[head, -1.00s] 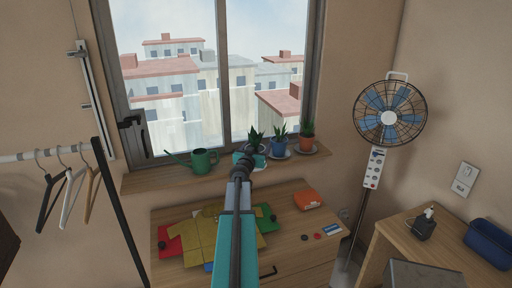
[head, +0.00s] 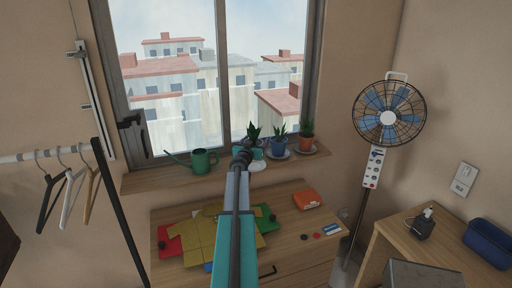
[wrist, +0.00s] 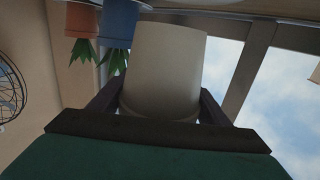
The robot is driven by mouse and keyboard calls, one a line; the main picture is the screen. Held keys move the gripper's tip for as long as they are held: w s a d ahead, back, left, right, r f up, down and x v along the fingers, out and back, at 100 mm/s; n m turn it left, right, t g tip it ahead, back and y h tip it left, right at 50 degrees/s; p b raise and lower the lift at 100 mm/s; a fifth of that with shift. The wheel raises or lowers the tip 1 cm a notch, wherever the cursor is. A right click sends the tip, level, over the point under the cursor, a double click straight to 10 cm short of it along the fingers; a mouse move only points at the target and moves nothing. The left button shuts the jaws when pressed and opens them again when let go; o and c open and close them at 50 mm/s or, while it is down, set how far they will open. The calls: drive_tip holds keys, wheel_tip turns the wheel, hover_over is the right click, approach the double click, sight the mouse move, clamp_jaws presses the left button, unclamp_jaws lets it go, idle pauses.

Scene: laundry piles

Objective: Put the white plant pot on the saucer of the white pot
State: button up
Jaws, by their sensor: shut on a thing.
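The white plant pot (wrist: 165,65) fills the middle of the wrist view, upside down there, between my two dark fingers. My gripper (wrist: 163,105) is shut on it near its rim. In the head view the pot's green leaves (head: 254,132) show above my gripper (head: 244,155), and the arm hides most of the pot. A white saucer (head: 258,166) shows on the windowsill just below and to the right of my gripper. The pot appears raised above it; the exact gap is hidden.
A blue pot (head: 278,148) and an orange pot (head: 306,143) stand on saucers to the right on the windowsill (head: 140,182). A green watering can (head: 203,161) stands to the left. The window is behind. A dresser with clothes and an orange box (head: 307,199) is below.

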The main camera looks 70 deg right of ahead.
drive_tip(key=shift+w+d, duration=0.25)
drive_tip(key=shift+d, duration=0.2)
drive_tip(key=shift+f+b, duration=0.3)
drive_tip(key=shift+f, duration=1.45)
drive_tip(key=shift+f, duration=0.5)
drive_tip(key=o, duration=1.4)
drive_tip(key=shift+c, duration=0.2)
drive_tip(key=shift+r, duration=0.1)
drive_tip(key=shift+r, duration=0.35)
drive_tip(key=s+a+b, duration=0.1)
drive_tip(key=a, duration=1.1)
drive_tip(key=shift+r, duration=0.3)
